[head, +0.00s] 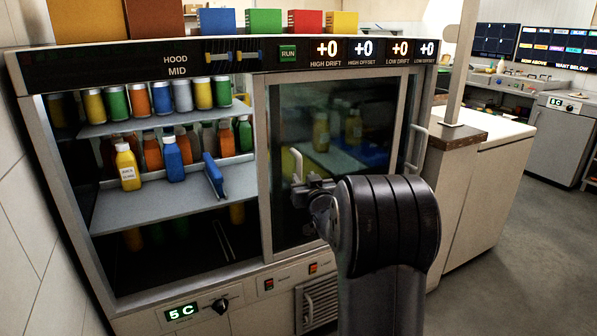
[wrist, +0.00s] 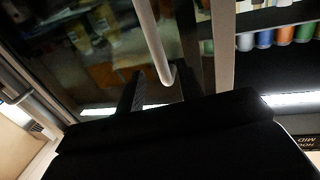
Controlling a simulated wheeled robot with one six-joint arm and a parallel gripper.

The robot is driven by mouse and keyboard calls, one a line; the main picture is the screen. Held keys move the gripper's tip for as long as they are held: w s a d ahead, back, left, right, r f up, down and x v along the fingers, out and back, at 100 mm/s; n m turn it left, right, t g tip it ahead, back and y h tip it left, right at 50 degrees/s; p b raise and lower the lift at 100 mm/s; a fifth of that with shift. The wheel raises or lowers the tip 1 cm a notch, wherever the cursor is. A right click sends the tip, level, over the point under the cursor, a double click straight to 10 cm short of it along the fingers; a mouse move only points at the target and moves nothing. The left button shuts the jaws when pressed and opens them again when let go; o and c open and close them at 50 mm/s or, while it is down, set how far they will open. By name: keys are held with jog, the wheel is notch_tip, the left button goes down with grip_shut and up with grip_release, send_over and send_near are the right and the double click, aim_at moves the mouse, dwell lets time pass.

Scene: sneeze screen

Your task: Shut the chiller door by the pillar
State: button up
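The chiller (head: 255,255) has a glass door (head: 345,120) in a pale frame covering its right half, on the side of the pillar (head: 462,60). The left half stands open, showing shelves of bottles. A pale bar handle (head: 297,165) is at the door's left edge. A second handle (head: 418,148) is at the right edge. My gripper (head: 318,185) is in front of the glass by the left handle, partly hidden by my arm. In the wrist view, its two dark fingers (wrist: 160,90) are apart, with the handle (wrist: 158,45) between them; contact is unclear.
Jars (head: 160,98) line the upper shelf; several bottles and a tilted blue item (head: 213,175) are on the shelf below. A pale counter (head: 480,133) adjoins the chiller at the right. The grey floor (head: 510,250) beyond is clear.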

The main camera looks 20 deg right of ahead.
aim_at(300, 171)
jog(key=shift+w+d, duration=0.15)
jog(key=shift+w, duration=0.85)
jog(key=shift+w+d, duration=0.2)
jog(key=shift+w, duration=0.8)
jog(key=shift+w+d, duration=0.15)
jog(key=shift+w, duration=0.85)
grip_shut()
